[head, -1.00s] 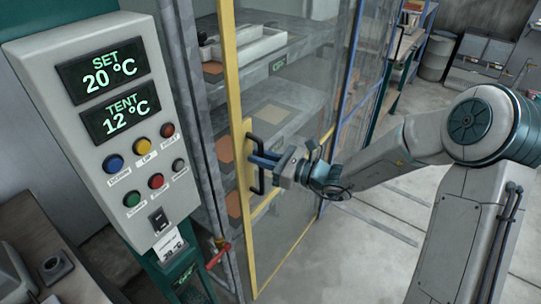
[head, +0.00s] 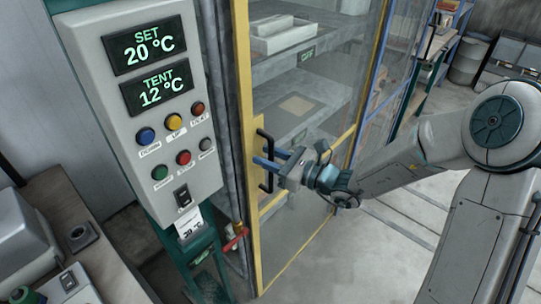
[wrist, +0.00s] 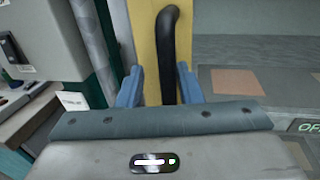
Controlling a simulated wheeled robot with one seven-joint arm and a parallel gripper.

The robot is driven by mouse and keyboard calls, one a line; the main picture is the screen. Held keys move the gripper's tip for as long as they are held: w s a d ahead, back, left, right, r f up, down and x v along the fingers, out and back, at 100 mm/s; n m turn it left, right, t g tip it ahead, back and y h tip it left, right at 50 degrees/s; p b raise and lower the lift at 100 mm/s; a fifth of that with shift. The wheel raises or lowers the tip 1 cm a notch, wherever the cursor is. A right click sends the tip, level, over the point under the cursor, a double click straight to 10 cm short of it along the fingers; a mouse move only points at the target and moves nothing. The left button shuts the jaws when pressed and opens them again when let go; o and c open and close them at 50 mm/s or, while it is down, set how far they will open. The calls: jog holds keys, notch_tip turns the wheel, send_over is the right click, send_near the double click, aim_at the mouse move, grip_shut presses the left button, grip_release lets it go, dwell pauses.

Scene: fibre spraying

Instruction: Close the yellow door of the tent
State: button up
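The tent's yellow door (head: 244,90) is a yellow frame with a clear pane. Its handle-side edge stands close against the grey post (head: 218,80), with no clear gap between them. The black bar handle (head: 265,165) is upright on that edge; it also shows in the wrist view (wrist: 168,50). My gripper (head: 264,162) is at the handle, and its two blue fingers (wrist: 158,85) stand on either side of the bar. The bar lies nearer the right finger, and yellow door shows between it and the left finger. Whether a finger touches the bar is unclear.
A control box (head: 150,100) reading SET 20 °C and TENT 12 °C stands left of the door. A red valve lever (head: 236,238) sits low beside the post. Shelves with a white tray (head: 285,35) show through the pane. The floor to the right is open.

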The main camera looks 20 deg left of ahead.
jog(key=shift+w+d, duration=0.1)
jog(key=shift+w, duration=0.05)
jog(key=shift+d, duration=0.25)
jog(key=b+v, duration=0.1)
jog(key=v, duration=1.2)
jog(key=shift+s, duration=0.2)
